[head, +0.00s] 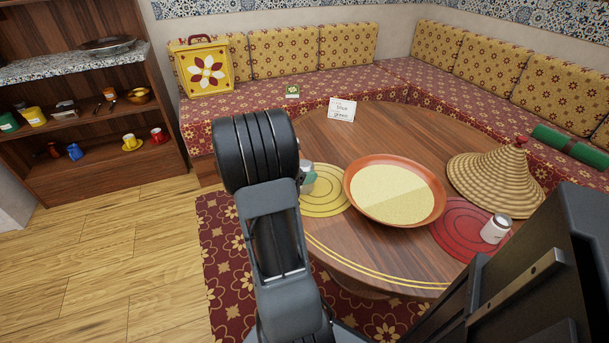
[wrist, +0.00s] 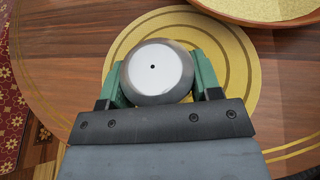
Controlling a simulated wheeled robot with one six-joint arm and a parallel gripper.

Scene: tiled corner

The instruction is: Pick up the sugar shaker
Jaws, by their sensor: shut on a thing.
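A shaker with a rounded metal top and one small hole (wrist: 155,68) is between the green fingers of my gripper (wrist: 158,78) in the wrist view. My gripper is shut on it, above the yellow round mat (wrist: 236,42). In the head view this shaker (head: 308,170) is partly hidden behind my arm, at the left of the yellow mat (head: 330,203). I cannot tell whether its base touches the mat. A second shaker, white with a grey top (head: 495,229), stands on the red mat (head: 462,240). I cannot read a label on either.
A wide clay dish of pale grain (head: 360,205) stands just right of the held shaker. A woven cone lid (head: 497,182) is at the right, and a lettered card (head: 341,109) stands at the back. The wooden table (head: 320,135) is bare behind the yellow mat.

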